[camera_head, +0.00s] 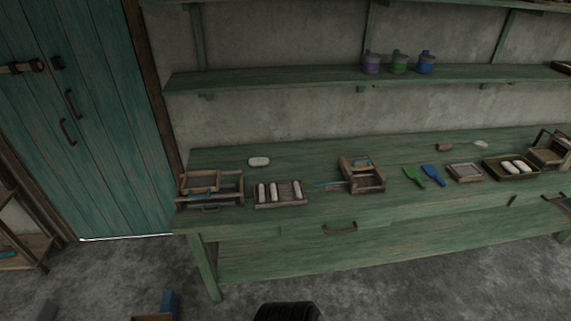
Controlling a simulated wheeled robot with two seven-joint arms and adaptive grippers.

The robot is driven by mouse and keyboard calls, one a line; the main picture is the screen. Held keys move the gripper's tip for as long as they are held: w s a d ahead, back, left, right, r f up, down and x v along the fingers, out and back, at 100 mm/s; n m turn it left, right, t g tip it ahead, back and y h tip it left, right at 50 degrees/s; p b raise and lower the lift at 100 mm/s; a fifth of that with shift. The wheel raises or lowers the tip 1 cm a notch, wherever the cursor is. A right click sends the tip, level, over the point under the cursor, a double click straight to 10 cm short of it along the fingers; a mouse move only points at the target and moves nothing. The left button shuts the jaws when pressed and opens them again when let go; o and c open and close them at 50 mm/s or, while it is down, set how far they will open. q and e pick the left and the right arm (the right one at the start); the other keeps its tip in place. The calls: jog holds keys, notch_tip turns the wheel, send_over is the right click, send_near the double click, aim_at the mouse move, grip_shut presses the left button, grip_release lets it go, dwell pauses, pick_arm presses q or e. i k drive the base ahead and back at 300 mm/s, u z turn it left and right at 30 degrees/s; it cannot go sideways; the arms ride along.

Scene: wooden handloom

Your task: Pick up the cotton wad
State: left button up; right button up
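I cannot tell for sure which white thing is the cotton wad. A small, pale, flattish lump (481,143) lies at the back right of the green workbench (310,222); it may be the wad. A white rounded oblong piece (259,161) lies alone at the back left of the bench. Neither of my grippers is in view, and nothing touches these pieces.
A tray with white rolls (281,204), a wooden frame (362,175), green (415,177) and blue (434,176) tools, a small box (464,173) and a tray with white pieces (489,174) line the bench. A shelf (300,78) hangs above.

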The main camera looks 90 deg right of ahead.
aim_at(256, 162)
jog(key=u, duration=0.05)
jog(key=k, duration=1.05)
jog(key=z, duration=1.8)
